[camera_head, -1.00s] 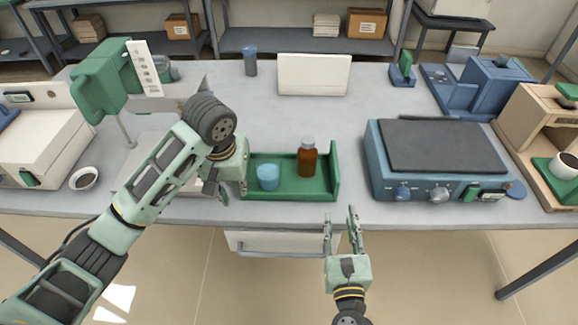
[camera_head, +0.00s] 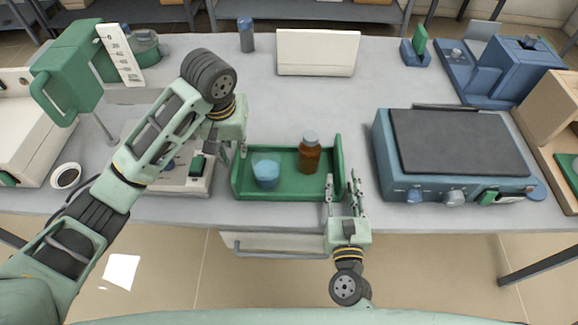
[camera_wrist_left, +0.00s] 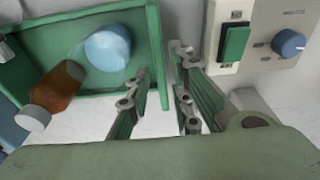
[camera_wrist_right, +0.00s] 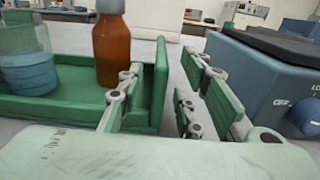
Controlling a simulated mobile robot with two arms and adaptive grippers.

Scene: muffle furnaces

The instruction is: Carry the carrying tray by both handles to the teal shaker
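The green carrying tray (camera_head: 289,188) stands on the grey bench with a raised wall at each end. In it are a beaker of blue liquid (camera_head: 266,173) and a brown bottle (camera_head: 310,154), both upright. My left gripper (camera_head: 232,158) is open at the left end wall, one finger on each side of it in the left wrist view (camera_wrist_left: 162,68). My right gripper (camera_head: 341,181) is open, its fingers either side of the right end wall in the right wrist view (camera_wrist_right: 162,70). The teal shaker (camera_head: 455,160), with a dark flat top and front knobs, stands right of the tray.
A white hotplate-like device (camera_head: 185,182) stands close left of the tray, under my left arm. A white panel (camera_head: 316,52) and a blue-grey cylinder (camera_head: 246,35) stand at the back. Bench between tray and shaker is clear.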

